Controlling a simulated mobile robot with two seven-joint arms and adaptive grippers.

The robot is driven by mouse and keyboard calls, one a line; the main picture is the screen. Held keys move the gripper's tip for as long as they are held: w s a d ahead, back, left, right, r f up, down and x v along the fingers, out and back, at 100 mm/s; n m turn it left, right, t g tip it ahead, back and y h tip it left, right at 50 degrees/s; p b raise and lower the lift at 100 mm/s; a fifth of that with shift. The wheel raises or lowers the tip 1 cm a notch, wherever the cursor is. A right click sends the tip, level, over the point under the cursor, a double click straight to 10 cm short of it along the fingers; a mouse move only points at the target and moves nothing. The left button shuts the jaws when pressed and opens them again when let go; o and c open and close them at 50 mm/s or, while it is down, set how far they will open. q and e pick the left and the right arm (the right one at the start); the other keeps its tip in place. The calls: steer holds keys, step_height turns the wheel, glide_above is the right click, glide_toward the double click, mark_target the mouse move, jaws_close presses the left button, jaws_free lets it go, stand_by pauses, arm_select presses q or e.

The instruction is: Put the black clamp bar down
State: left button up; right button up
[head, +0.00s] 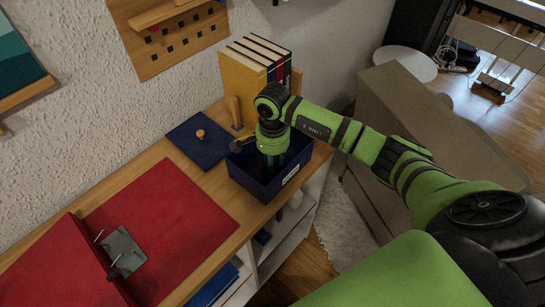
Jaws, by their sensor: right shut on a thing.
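My right gripper (272,160) points down into a dark blue open box (262,187) on the wooden shelf top. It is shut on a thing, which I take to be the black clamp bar. The bar itself cannot be made out against the dark inside of the box and behind the gripper. Whether it touches the box floor cannot be told. My left gripper is not in view.
An open red binder (190,215) with a metal plate (124,251) lies at the left. A dark blue lid (195,150) with a wooden knob lies beside the box. Books (245,75) stand behind. The shelf's front edge is close to the box.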

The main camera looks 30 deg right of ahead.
steer(key=shift+f+b, duration=0.25)
steer(key=shift+b, duration=0.1)
steer(key=o, duration=0.9)
steer(key=shift+r, duration=0.1)
steer(key=shift+o, duration=0.2)
steer(key=shift+r, duration=0.1)
steer(key=shift+r+p, duration=0.2)
steer(key=shift+p, duration=0.2)
step_height(320, 180, up, 12)
steer(key=b, duration=0.4)
steer(key=shift+f, duration=0.15)
